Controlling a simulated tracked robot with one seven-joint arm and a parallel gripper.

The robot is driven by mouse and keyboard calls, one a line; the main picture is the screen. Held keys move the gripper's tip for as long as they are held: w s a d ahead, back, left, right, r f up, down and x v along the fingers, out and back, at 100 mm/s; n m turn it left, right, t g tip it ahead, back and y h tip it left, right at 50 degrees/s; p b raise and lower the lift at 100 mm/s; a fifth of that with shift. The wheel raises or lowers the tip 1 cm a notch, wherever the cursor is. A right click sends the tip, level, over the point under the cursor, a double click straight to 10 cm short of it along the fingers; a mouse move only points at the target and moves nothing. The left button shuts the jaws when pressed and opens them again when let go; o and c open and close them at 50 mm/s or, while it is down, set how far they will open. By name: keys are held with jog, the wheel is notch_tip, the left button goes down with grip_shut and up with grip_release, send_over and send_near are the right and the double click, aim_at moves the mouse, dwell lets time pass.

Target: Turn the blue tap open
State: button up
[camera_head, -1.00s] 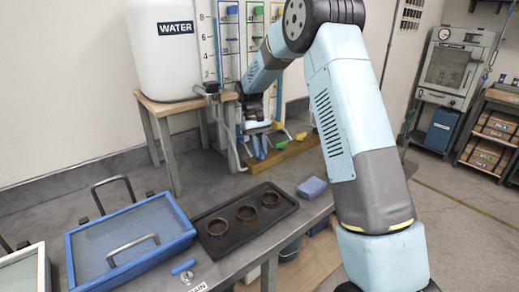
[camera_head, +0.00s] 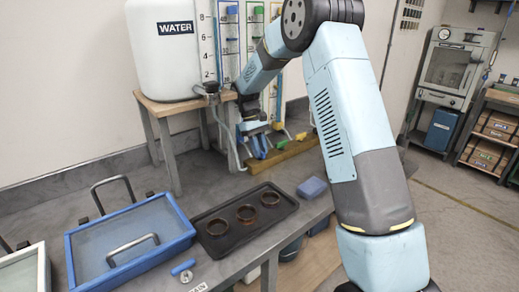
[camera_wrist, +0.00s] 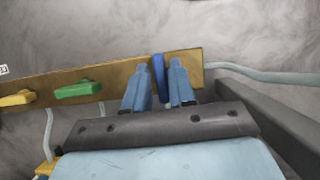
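The blue tap handle (camera_wrist: 159,78) is an upright narrow lever on the brown board, near the board's right end in the wrist view. My gripper (camera_wrist: 160,66) has its two light blue fingers apart, one on each side of this handle. Narrow gaps seem to show beside the handle; I cannot tell whether either finger touches it. In the head view, my gripper (camera_head: 260,147) is low by the wooden board, beside the water stand. There the blue handle cannot be told apart from the fingers.
A green handle (camera_wrist: 78,90) and a yellow handle (camera_wrist: 17,99) sit left on the same board. A pale hose (camera_wrist: 265,74) runs right. A black tray (camera_head: 285,207) with rings, a blue-framed box (camera_head: 180,236) and a blue drain lever (camera_head: 183,267) are nearer. The water tank (camera_head: 162,55) stands behind.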

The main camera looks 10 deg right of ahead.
jog(key=shift+o, duration=1.2)
jog(key=shift+r, duration=0.1)
jog(key=shift+r, duration=0.3)
notch_tip(320, 180, up, 2)
jog(key=shift+w+r, duration=0.1)
jog(key=shift+r, duration=0.05)
jog(key=s+d+r, duration=0.2)
jog(key=s+r, duration=0.7)
jog(key=s, duration=0.5)
jog(key=shift+r, duration=0.4)
